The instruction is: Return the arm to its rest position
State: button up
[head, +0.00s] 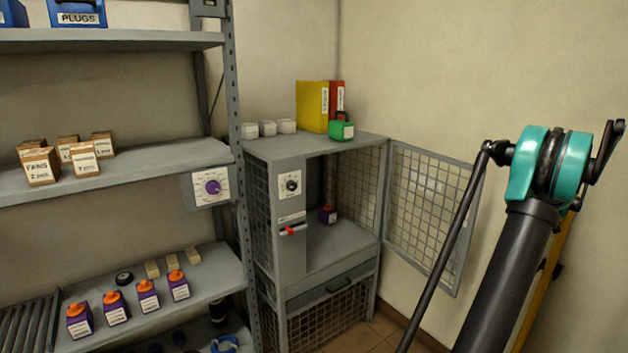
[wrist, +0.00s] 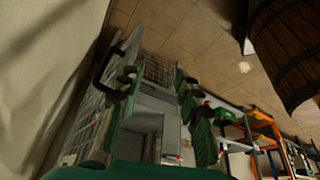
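My arm rises at the right of the head view, with a teal joint near the top and dark links running down. My gripper is outside the head view. In the wrist view my gripper (wrist: 158,105) shows two green and black fingers spread apart, with nothing visible between them. The wrist picture looks turned over, with floor tiles at the top. The grey mesh cabinet (head: 275,150) stands in the corner with its mesh door (head: 432,215) swung open to the right. A purple battery (head: 327,214) stands inside it.
A grey shelf rack (head: 120,168) fills the left, holding small cartons (head: 41,166) and orange-capped purple batteries (head: 112,307). The open door lies close to my arm in the picture.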

jog(key=s+a+m+h, duration=0.1)
jog(key=s+a+m, duration=0.2)
jog(key=a, duration=1.1)
jog(key=s+a+m+h, duration=0.1)
jog(key=s+a+m, duration=0.15)
jog(key=a, duration=1.05)
jog(key=s+a+f+m+h, duration=0.1)
jog(key=s+a+f+m, duration=0.2)
jog(key=s+a, duration=0.5)
jog(key=s+a+f+m+t, duration=0.1)
jog(key=s+a+f+m, duration=0.2)
jog(key=s+a, duration=0.6)
jog(key=s+f, duration=0.2)
jog(key=s, duration=0.1)
jog(key=shift+a+t+h, duration=0.15)
jog(key=shift+t+h, duration=0.15)
jog(key=shift+h, duration=0.1)
